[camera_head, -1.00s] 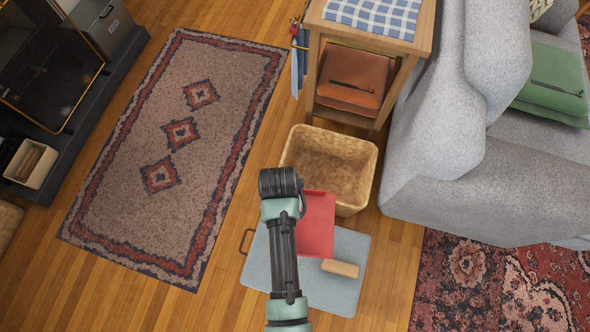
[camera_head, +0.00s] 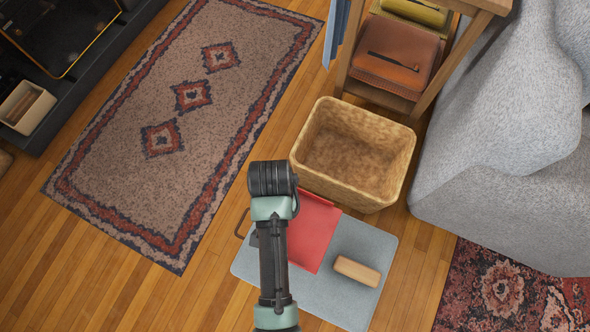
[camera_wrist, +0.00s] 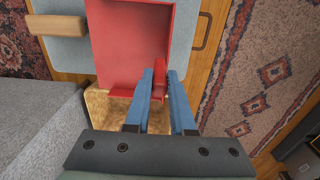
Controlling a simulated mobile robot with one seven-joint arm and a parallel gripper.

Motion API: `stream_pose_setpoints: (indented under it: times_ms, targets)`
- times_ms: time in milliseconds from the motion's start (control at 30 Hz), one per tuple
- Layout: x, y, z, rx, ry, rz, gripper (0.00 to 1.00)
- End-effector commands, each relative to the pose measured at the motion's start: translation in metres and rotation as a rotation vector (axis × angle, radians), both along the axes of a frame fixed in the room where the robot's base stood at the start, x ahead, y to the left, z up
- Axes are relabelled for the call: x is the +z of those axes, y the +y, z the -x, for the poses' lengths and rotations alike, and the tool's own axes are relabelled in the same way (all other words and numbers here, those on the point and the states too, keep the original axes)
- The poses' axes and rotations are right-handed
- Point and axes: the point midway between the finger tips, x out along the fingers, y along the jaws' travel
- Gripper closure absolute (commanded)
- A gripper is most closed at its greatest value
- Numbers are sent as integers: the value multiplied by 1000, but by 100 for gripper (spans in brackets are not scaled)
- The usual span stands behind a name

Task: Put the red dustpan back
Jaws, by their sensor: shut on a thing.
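The red dustpan (camera_head: 312,236) shows beside my arm in the head view, over the grey mat (camera_head: 365,240). In the wrist view the dustpan (camera_wrist: 130,40) shows its open tray, with its handle between the blue fingers of my gripper (camera_wrist: 160,80). My gripper is shut on that handle. In the head view my arm hides the fingers and handle. I cannot tell exactly how high the dustpan is above the mat. A wooden-backed block, perhaps a brush (camera_head: 357,271), lies on the mat.
A woven basket (camera_head: 345,190), empty, stands just beyond the dustpan. A wooden stand (camera_head: 480,45) with an orange-brown folded item (camera_head: 395,62) is behind it. A grey sofa (camera_head: 500,150) blocks the right. A patterned rug (camera_head: 135,180) lies flat at left.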

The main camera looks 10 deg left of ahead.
Motion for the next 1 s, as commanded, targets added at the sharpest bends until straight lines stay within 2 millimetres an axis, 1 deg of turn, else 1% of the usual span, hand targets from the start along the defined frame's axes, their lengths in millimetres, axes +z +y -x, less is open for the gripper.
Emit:
stream_pose_setpoints:
  times_ms: [33, 100, 200, 367, 600, 867, 1000]
  targets:
    - [-16, 0, 1, -1, 3, 1, 100]
    - [-29, 0, 1, -1, 3, 1, 100]
    - [-43, 0, 1, 0, 2, 0, 100]
    - [-53, 0, 0, 0, 1, 1, 100]
    - [-85, 0, 0, 0, 0, 0, 100]
    - [-85, 0, 0, 0, 0, 0, 100]
    - [-89, 0, 0, 0, 0, 0, 100]
